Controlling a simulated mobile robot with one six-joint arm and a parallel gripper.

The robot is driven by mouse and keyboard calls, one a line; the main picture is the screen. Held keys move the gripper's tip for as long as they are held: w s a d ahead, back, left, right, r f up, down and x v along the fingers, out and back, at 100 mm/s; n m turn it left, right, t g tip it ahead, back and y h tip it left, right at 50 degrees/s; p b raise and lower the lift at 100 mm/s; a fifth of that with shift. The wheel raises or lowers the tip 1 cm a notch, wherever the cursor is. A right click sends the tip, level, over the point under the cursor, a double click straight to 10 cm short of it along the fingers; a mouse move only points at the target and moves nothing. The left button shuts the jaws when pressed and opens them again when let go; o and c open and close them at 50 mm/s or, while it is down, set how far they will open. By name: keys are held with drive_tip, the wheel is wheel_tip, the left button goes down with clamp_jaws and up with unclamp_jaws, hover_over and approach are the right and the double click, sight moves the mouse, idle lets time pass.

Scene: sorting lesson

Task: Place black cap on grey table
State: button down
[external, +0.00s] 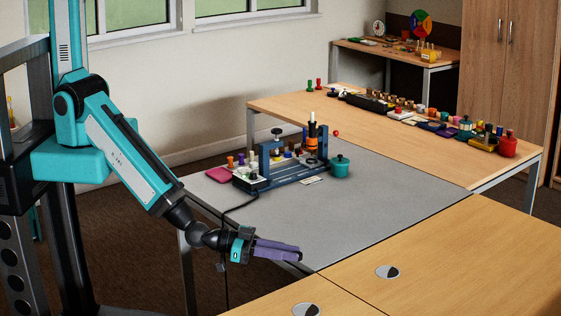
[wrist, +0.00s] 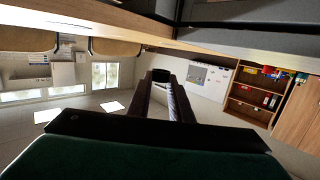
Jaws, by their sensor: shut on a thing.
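My gripper (external: 298,254) is at the near left edge of the grey table (external: 350,222), with its purple-grey fingers pointing right, at about the height of the tabletop. In the wrist view, my gripper (wrist: 163,85) is shut on a small dark piece, which looks like the black cap (wrist: 160,76), at the fingertips. I cannot tell from the frames how far the fingers are from the table edge.
A blue fixture (external: 300,168) with bottles and small parts stands at the back of the grey table, with a teal pot (external: 340,166) and a pink pad (external: 219,174). A black cable hangs near its left edge. The front of the grey table is clear. Wooden tables adjoin it.

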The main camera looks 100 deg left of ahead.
drive_tip(key=w+r+n+y+b, duration=0.25)
drive_tip(key=w+r, duration=0.25)
drive_tip(key=r, duration=0.3)
drive_tip(key=w+r+n+y+b, duration=0.15)
drive_tip(key=w+r+b, duration=0.25)
drive_tip(key=r, duration=0.5)
drive_tip(key=s+a+r+n+g+y+b, duration=0.2)
drive_tip(key=a+r+n+g+y, duration=0.15)
drive_tip(key=a+y, duration=0.3)
drive_tip(key=s+a+f+n+g+y, duration=0.2)
drive_tip(key=s+a+f+n+g, duration=0.1)
drive_tip(key=s+a, duration=0.2)
drive_tip(key=shift+s+a+g+y, duration=0.3)
drive_tip(key=shift+a+g+y, duration=0.05)
drive_tip(key=shift+a, duration=0.1)
drive_tip(key=shift+w+f, duration=0.1)
drive_tip(key=shift+w, duration=0.05)
